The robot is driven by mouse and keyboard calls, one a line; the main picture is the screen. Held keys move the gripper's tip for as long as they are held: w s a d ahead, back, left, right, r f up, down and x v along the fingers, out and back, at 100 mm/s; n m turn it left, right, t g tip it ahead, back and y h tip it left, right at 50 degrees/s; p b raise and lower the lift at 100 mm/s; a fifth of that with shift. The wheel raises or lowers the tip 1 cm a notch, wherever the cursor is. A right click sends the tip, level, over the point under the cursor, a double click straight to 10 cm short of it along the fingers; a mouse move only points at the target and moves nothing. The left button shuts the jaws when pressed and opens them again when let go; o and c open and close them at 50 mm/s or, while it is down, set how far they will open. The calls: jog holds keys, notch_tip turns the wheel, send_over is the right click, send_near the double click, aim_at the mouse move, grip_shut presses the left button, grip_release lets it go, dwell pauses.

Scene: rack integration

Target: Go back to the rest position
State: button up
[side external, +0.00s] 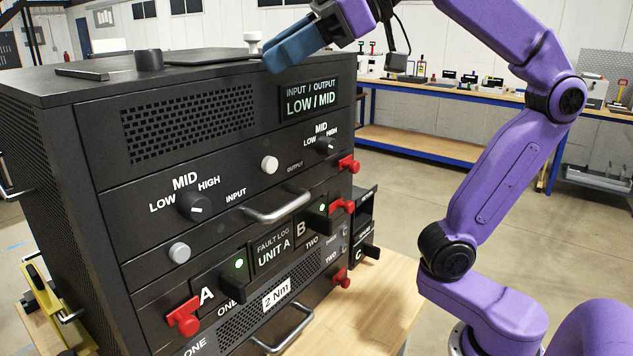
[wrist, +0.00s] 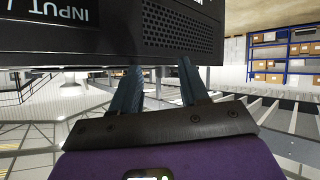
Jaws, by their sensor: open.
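My gripper (side external: 290,55) is at the upper right front corner of the black rack (side external: 60,160), close to its top edge, in the side view. In the wrist view my gripper (wrist: 162,72) shows two blue-grey fingers spread apart with nothing between them. The rack's front panel (wrist: 180,35) is just beyond the fingertips there and appears upside down. I cannot tell whether the fingertips touch the rack.
The rack front has knobs (side external: 195,206), a handle (side external: 277,208) and red latches (side external: 184,316) sticking out. A black module marked C (side external: 362,225) stands at its right on the wooden table (side external: 385,300). A workbench (side external: 430,140) is behind.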

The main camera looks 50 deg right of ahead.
jog(key=s+f+n+g+h, duration=0.1)
jog(key=s+f+g, duration=0.15)
jog(key=f, duration=0.75)
jog(key=s+f+n+g+h, duration=0.1)
jog(key=s+f+g+h, duration=0.15)
jog(key=f, duration=0.75)
jog(key=s+d+f+g+h, duration=0.2)
jog(key=s+d+f, duration=0.2)
jog(key=f, duration=0.4)
jog(key=s+d+f+g+h, duration=0.1)
jog(key=s+d+f, duration=0.3)
jog(key=s+f, duration=0.3)
jog(key=shift+s+d+f+n+g+h, duration=0.2)
jog(key=shift+f+n+g+h, duration=0.15)
jog(key=shift+f, duration=0.45)
